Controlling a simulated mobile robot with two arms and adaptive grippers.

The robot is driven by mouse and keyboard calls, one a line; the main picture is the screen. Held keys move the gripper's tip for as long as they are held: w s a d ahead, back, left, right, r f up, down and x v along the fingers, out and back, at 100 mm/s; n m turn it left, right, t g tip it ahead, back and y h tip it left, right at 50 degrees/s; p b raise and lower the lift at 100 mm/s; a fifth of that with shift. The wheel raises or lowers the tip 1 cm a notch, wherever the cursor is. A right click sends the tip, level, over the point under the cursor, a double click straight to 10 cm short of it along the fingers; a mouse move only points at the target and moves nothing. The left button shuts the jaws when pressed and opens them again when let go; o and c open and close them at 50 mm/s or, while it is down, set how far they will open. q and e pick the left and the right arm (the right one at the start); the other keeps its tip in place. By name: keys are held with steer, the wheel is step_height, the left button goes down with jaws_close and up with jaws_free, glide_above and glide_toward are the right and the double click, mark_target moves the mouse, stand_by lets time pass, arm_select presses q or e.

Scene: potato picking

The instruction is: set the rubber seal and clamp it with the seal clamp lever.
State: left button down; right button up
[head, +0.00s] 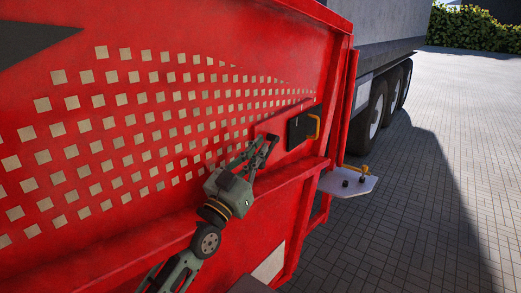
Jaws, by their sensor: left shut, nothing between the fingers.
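A black square piece (297,131) sits on the red machine side, near its right edge. I cannot tell whether it is the rubber seal. A yellow-orange bent lever (314,127) stands at its right side and looks like the seal clamp lever. My left gripper (269,139) is shut and empty, just left of the black piece, with a small gap between them in the picture. My right gripper is not in view.
A red ledge (285,179) runs below my left gripper. A pale shelf (348,185) with dark knobs and a yellow-orange part (356,169) juts out at the right. A truck with dark wheels (377,107) stands behind. Paving at the right is clear.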

arm_select(q)
steer(key=shift+w+d+f, duration=0.1)
steer(key=shift+w+f, duration=0.55)
steer(key=shift+f, duration=0.25)
step_height(320, 180, down, 6)
steer(key=w+d+t+h+b, duration=0.1)
steer(key=w+t+h+b, duration=0.1)
steer(key=b, duration=1.8)
steer(key=shift+w+d+n+t, duration=0.2)
steer(key=shift+d+n+t, duration=0.15)
steer(key=shift+t, duration=0.45)
steer(key=shift+f, duration=0.1)
